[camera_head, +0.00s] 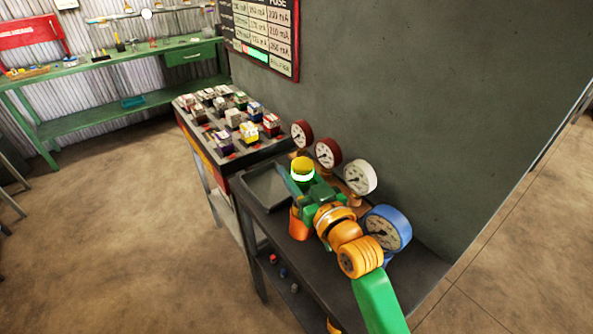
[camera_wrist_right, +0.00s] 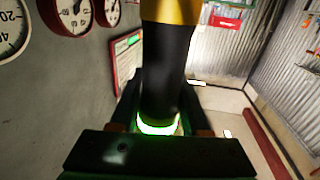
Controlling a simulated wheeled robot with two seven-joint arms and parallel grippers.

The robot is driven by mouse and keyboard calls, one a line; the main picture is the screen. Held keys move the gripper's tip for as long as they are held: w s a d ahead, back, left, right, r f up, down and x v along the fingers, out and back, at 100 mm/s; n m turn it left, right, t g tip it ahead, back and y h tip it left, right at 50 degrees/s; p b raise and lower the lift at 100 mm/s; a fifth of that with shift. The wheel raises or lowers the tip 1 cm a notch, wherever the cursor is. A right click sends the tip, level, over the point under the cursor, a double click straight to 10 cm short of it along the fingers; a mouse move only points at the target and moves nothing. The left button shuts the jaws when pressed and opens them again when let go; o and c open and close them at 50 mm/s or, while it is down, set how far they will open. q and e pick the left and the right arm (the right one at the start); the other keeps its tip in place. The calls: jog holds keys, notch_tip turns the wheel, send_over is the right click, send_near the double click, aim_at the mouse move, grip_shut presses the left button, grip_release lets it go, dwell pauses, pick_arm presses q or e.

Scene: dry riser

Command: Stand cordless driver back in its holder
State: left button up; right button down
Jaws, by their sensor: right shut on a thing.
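My right gripper (camera_head: 300,184) is shut on the cordless driver (camera_head: 302,166), over the dark bench beside the gauges. In the head view the driver shows a yellow top with a glowing green ring below it. In the right wrist view the driver (camera_wrist_right: 162,75) is a black cylinder with a yellow end, between the fingers, with a glowing green ring near the gripper. An orange piece (camera_head: 299,225) shows just below the gripper; I cannot tell whether it is the holder or part of the driver. My left gripper is not in view.
Two red gauges (camera_head: 328,153), a white gauge (camera_head: 361,177) and a blue gauge (camera_head: 388,230) stand along the wall behind my right arm. A dark tray (camera_head: 263,197) lies left of the gripper. A rack of several small boxes (camera_head: 199,116) stands beyond it.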

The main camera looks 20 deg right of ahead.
jog(key=shift+f, duration=0.45)
jog(key=shift+c, duration=1.5)
grip_release()
